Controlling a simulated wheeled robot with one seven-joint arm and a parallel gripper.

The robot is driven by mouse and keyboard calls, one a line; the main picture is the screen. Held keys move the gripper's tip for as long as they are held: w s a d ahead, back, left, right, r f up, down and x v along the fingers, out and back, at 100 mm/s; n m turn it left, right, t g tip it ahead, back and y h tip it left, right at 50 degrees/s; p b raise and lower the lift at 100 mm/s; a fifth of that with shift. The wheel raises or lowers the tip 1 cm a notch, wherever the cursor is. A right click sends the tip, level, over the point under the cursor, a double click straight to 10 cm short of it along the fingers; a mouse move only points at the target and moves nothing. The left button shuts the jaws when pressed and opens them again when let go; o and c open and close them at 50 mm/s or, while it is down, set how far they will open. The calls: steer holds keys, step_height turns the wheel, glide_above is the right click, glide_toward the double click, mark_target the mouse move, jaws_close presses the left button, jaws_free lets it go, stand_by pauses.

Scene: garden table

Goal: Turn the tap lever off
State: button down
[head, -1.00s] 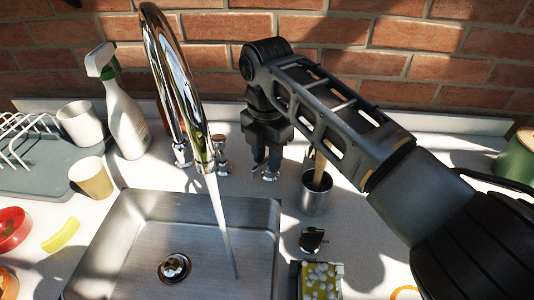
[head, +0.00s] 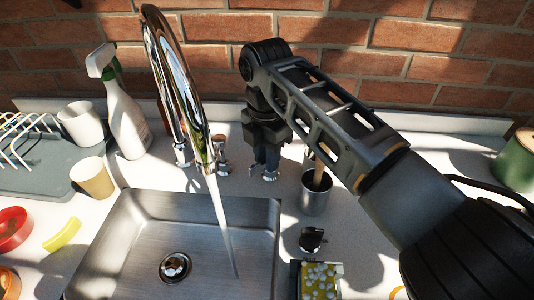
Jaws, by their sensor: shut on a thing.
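The chrome tap (head: 170,75) arches over the sink, and a stream of water (head: 222,225) runs from its spout into the basin. Chrome fittings (head: 222,162) stand at the foot of the tap. My gripper (head: 264,172) points down behind the sink's back right corner, just right of these fittings. It is shut on the tap lever, which is mostly hidden by the fingers. A little bright metal shows at the fingertips.
The steel sink (head: 135,225) has a round drain (head: 175,267). A metal cup (head: 315,195) stands close to the right of my gripper. A sponge holder (head: 318,280) is at front right. A spray bottle (head: 125,120) and two cups are at left. A brick wall (head: 330,30) rises behind.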

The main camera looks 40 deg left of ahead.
steer(key=m, duration=0.1)
steer(key=m+p, duration=0.1)
steer(key=m, duration=0.3)
steer(key=shift+w+a+r+p, duration=0.1)
steer(key=shift+a+r+p, duration=0.05)
steer(key=shift+a+p, duration=0.15)
steer(key=shift+w+m+p, duration=0.2)
steer(key=shift+m+p, duration=0.25)
steer(key=shift+m, duration=1.55)
steer(key=c, duration=1.2)
jaws_free()
steer(key=shift+a, duration=0.1)
step_height(320, 180, up, 8)
steer(key=shift+f+b, duration=0.15)
steer(key=shift+b, duration=0.5)
